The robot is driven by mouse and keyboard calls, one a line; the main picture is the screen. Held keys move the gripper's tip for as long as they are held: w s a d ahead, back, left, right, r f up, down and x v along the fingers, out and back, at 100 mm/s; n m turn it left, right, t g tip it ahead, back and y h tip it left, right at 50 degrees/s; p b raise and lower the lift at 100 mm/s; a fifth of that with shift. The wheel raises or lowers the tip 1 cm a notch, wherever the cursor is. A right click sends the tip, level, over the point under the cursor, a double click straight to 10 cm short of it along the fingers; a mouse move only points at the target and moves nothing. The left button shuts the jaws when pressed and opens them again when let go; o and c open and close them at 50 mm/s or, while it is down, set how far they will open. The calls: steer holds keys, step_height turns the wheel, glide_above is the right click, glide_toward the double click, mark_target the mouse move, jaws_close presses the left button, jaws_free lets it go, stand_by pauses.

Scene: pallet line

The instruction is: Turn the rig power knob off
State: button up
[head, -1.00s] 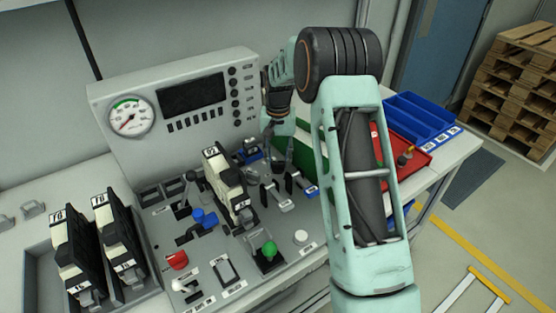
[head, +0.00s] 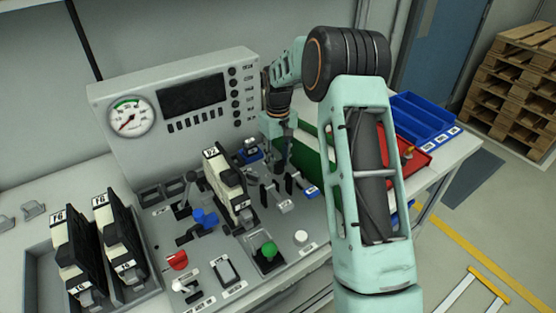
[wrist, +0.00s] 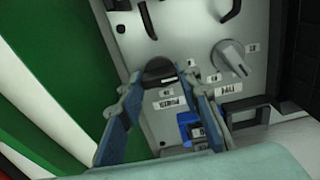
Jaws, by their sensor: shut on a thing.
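The knob between my fingertips (wrist: 160,74) is dark and round, with a pale mark on its near edge. A label beside it in the wrist view appears to read POWER, upside down. My gripper (head: 279,166) is at the back right of the sloped control panel (head: 215,262), pointing down. In the wrist view its two blue-grey fingers lie on either side of the dark knob, shut on it. The fingers hide part of the knob, and its setting cannot be read. In the head view the gripper hides the knob.
A grey pointer knob (wrist: 232,58) and a blue connector (wrist: 190,128) sit close to the fingers. The gauge console (head: 175,95) rises behind. A red tray (head: 413,158) and blue bins (head: 425,115) lie right.

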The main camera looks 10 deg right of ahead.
mark_target(278, 162)
steer(key=shift+w+r, duration=0.1)
stand_by(0.3)
steer(key=o, duration=1.2)
steer(key=shift+c, duration=0.2)
step_height(278, 162, up, 12)
